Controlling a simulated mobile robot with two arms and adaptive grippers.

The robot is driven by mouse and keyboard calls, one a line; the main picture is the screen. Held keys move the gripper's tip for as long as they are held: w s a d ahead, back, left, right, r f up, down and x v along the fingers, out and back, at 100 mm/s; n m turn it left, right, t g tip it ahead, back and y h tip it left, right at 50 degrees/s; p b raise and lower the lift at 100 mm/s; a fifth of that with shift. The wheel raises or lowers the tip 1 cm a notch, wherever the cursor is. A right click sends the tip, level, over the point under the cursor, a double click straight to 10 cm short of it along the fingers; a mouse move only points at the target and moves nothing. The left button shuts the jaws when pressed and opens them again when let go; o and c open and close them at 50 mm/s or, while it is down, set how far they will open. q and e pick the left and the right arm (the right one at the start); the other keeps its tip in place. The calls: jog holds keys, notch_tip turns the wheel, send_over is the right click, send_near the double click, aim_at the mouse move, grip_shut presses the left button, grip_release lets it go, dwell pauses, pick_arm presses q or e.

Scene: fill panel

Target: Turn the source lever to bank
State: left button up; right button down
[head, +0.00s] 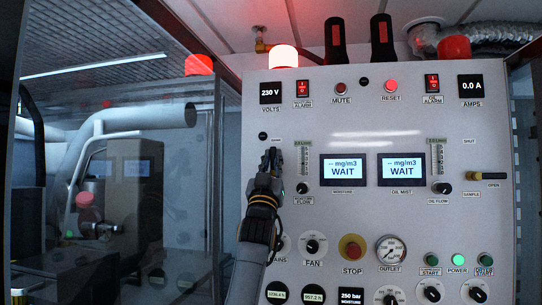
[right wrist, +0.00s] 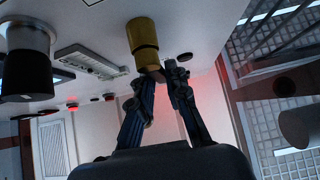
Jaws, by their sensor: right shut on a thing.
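My right gripper (head: 271,160) is at the left part of the white panel (head: 345,225), below a small label. In the right wrist view its fingers (right wrist: 164,76) are shut on the end of a yellow lever (right wrist: 143,38) that stands out from the panel. I take this as the source lever. In the head view the gripper hides it, so its pointing direction cannot be read there. My left gripper is not in view.
A flow gauge (head: 304,158) and a black flow knob (head: 302,188) are close right of the gripper. A fan knob (head: 314,245) and red stop button (head: 352,247) are lower. A sample lever (head: 488,176) points right to OPEN. Glass (head: 150,210) stands left.

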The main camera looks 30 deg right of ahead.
jog(key=shift+s+r+m, duration=0.15)
jog(key=shift+m, duration=0.15)
jog(key=c, duration=1.3)
grip_release()
jog(key=shift+a+f, duration=0.1)
jog(key=shift+f, duration=0.25)
jog(key=v, duration=0.7)
jog(key=shift+s+a+r, duration=0.1)
jog(key=shift+s+r, duration=0.05)
jog(key=shift+r, duration=0.05)
